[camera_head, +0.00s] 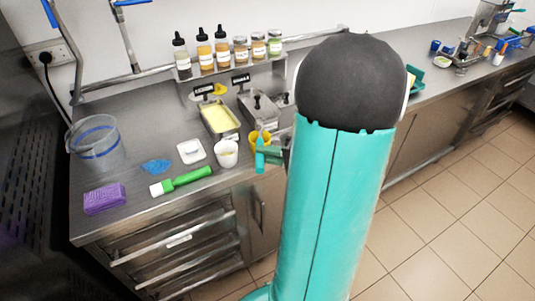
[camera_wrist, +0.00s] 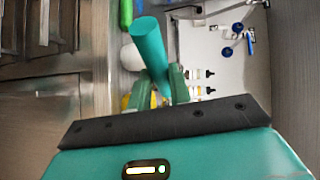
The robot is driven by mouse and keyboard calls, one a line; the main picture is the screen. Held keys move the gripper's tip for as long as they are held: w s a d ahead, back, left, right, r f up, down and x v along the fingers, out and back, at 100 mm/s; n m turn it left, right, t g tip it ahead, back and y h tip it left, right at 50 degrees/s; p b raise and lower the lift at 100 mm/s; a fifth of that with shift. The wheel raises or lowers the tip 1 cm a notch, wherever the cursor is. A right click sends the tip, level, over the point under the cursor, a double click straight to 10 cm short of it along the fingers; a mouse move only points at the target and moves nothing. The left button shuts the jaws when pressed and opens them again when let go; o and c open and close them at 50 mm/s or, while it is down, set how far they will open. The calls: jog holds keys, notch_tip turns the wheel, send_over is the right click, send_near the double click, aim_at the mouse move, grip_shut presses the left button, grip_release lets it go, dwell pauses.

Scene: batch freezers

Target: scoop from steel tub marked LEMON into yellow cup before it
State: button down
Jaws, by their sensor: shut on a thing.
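A steel tub with pale yellow contents (camera_head: 220,119) stands at the back of the counter. A small dark sign (camera_head: 203,89) stands behind it, its lettering too small to read. A yellow cup (camera_head: 260,138) stands to the right of a white cup (camera_head: 226,154), in front of the tubs. My gripper (camera_wrist: 160,88) is shut on a teal cylinder (camera_wrist: 150,48), which looks like a scoop handle. In the head view the teal handle (camera_head: 260,156) is upright, overlapping the yellow cup. The scoop's head is hidden, and my arm hides much of my gripper.
A second steel tub (camera_head: 259,110) stands right of the first. Several bottles and jars line a shelf (camera_head: 236,66) behind.

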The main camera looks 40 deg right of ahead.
dwell(0.3)
jog(key=g+h, duration=0.1)
jog(key=g, duration=0.1)
jog(key=r+n+g+h, duration=0.1)
jog(key=g+h, duration=0.1)
jog(key=w+r+g+h, duration=0.1)
jog(key=g, duration=0.1)
jog(key=shift+a+r+n+g, duration=0.2)
jog(key=shift+a+n+g, duration=0.1)
jog(key=shift+a+n, duration=0.1)
jog(key=shift+w+a+r+g+h, duration=0.2)
jog(key=shift+w+g+h, duration=0.1)
jog(key=shift+g+h, duration=0.55)
jog(key=r+g+h, duration=0.2)
jog(key=g, duration=0.1)
jog(key=w+a+r+n+g+h, duration=0.1)
jog(key=shift+w, duration=0.1)
dwell(0.4)
